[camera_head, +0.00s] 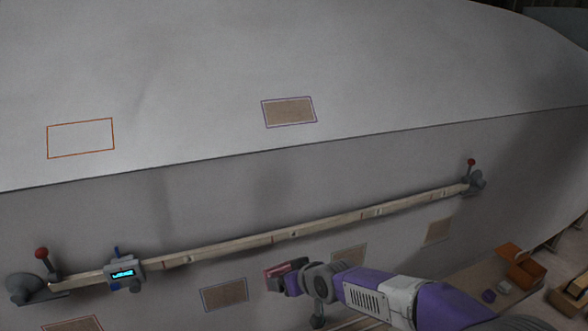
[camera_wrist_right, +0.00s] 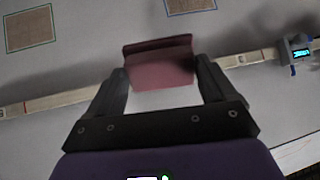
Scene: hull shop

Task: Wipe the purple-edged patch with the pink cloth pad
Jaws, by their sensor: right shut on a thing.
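The purple-edged patch (camera_head: 289,111) is a brown, rough-looking rectangle with a thin purple outline on the pale upper hull, above the seam. The pink cloth pad (camera_head: 279,268) is in my right gripper (camera_head: 288,280), below the wooden batten and well below the patch. In the right wrist view the pad (camera_wrist_right: 160,64) spans the space between both fingers of the right gripper (camera_wrist_right: 162,75), which is shut on it. The pad looks clear of the patch. My left gripper is not in view.
A wooden batten (camera_head: 330,220) crosses the hull, with red-knobbed clamps (camera_head: 42,254) (camera_head: 471,163) at its ends and a gauge with a lit display (camera_head: 123,272). An orange-edged outline (camera_head: 80,138) lies upper left. Other brown patches (camera_head: 224,294) (camera_head: 438,230) sit below the batten.

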